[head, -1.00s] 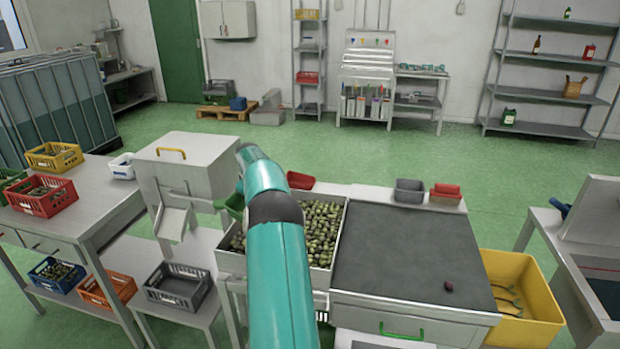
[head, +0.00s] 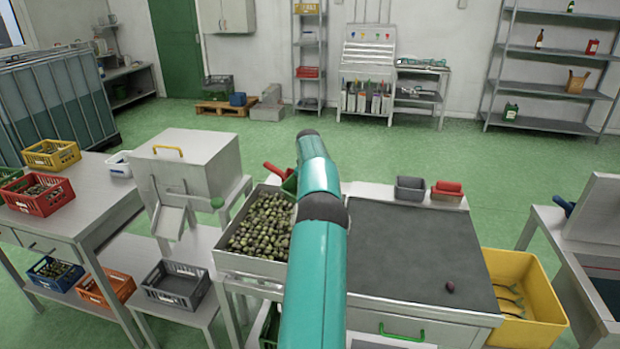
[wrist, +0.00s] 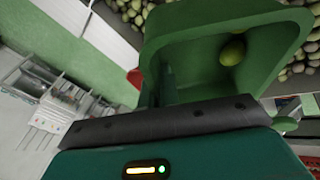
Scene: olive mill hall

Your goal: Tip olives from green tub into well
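The green tub (head: 290,184) shows just left of my arm in the head view, above the back right of the olive-filled steel well (head: 245,262). In the wrist view the tub (wrist: 178,60) is tilted, with one clear olive (wrist: 232,50) and part of another against its inner wall. My gripper (wrist: 165,118) shows as a dark bar across the tub's near edge and appears shut on it. The fingertips are hidden in the head view by my arm. Olives of the well (wrist: 300,50) show beyond the tub's rim.
A red object (head: 277,171), tilted, is close beside the green tub. A grey tub (head: 410,188) and a red tub (head: 447,188) stand on the back ledge. The dark worktop (head: 420,255) is mostly clear. A steel hopper (head: 185,160) stands left of the well.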

